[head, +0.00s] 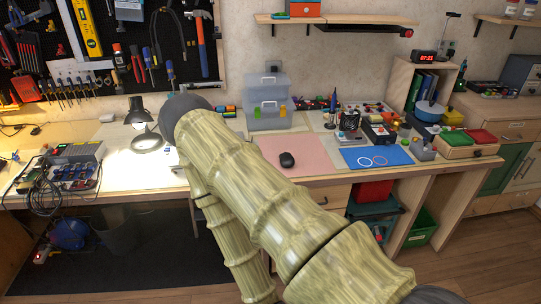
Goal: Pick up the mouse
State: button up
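A small black mouse (287,159) lies on a pink mat (308,147) on the workbench, right of the middle of the head view. My arm, with a bamboo-like surface, rises from the lower right and crosses the view up to the left, in front of the bench. Its dark upper end is left of the mouse and apart from it in the picture. My gripper's fingers cannot be made out, so whether it is open or shut does not show.
A blue mat (376,157) with two rings lies right of the pink mat. A clear toolbox (267,115) stands behind it. A lamp (139,115) and an electronics box with cables (75,153) are on the left. A shelf (335,20) hangs above. The pink mat around the mouse is clear.

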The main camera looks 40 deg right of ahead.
aim_at(286, 161)
jog(key=z, duration=0.4)
jog(key=i, duration=0.55)
jog(key=z, duration=0.65)
